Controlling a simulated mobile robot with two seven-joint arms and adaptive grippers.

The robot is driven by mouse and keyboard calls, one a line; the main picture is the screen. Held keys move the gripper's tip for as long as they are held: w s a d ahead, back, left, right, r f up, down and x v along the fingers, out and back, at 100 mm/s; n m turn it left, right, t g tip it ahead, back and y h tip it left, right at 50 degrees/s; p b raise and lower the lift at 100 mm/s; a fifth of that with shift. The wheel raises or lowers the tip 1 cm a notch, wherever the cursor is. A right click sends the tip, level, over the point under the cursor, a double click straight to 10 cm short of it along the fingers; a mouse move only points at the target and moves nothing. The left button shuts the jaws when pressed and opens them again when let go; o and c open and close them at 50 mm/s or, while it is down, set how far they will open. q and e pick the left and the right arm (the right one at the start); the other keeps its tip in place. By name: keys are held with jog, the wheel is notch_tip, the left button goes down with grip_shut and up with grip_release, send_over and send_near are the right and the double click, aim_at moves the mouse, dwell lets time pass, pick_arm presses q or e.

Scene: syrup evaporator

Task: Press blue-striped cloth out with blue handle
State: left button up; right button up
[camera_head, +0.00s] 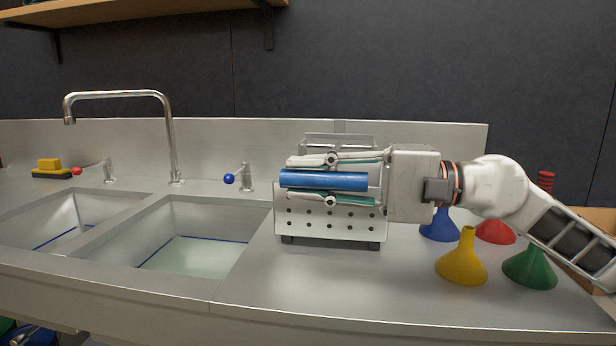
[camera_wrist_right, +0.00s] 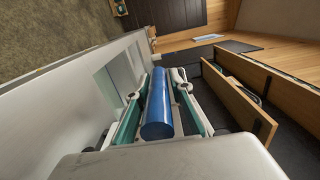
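The blue handle (camera_head: 324,180) is a thick blue bar lying level in front of a perforated metal press box (camera_head: 330,223) on the steel counter. My right gripper (camera_head: 332,179) comes in from the right with one finger above the bar and one below. In the right wrist view the blue handle (camera_wrist_right: 158,106) lies between the two teal-padded fingers of my right gripper (camera_wrist_right: 160,92), with narrow gaps on both sides, so the gripper looks open around it. I cannot make out the blue-striped cloth. My left gripper is out of view.
Blue (camera_head: 438,226), yellow (camera_head: 461,262), green (camera_head: 531,268) and red (camera_head: 496,232) funnels stand right of the box, under my right arm. Two sinks, a faucet (camera_head: 170,130) and a blue-knobbed tap (camera_head: 244,177) are left. The front counter is clear.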

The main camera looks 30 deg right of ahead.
jog(key=shift+o, duration=1)
jog(key=shift+v, duration=1.25)
jog(key=v, duration=0.9)
jog(key=shift+s+d, duration=0.2)
